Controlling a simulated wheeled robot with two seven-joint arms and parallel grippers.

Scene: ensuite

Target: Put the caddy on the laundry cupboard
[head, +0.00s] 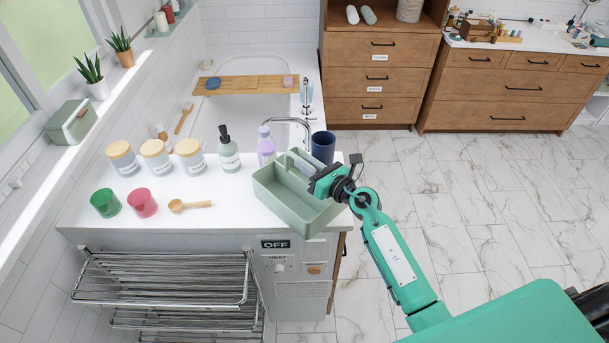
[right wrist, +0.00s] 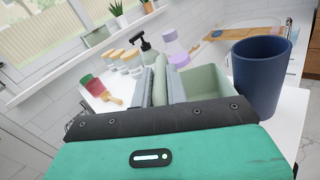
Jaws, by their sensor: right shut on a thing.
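The caddy (head: 292,215) is a pale green open tray with a bar handle, at the front right corner of the white counter top. It also shows in the right wrist view (right wrist: 205,84). My right gripper (head: 318,180) is shut on the caddy's handle, with a finger on each side of the bar. The caddy looks level; I cannot tell whether its base touches the counter. The white-topped unit (head: 225,216) under it has an OFF sign on its front; I cannot tell whether it is the laundry cupboard. My left gripper is not in view.
A dark blue cup (head: 323,147) stands close behind the caddy, beside a lilac bottle (head: 266,146) and a pump bottle (head: 229,158). Wire racks (head: 165,278) jut out below.

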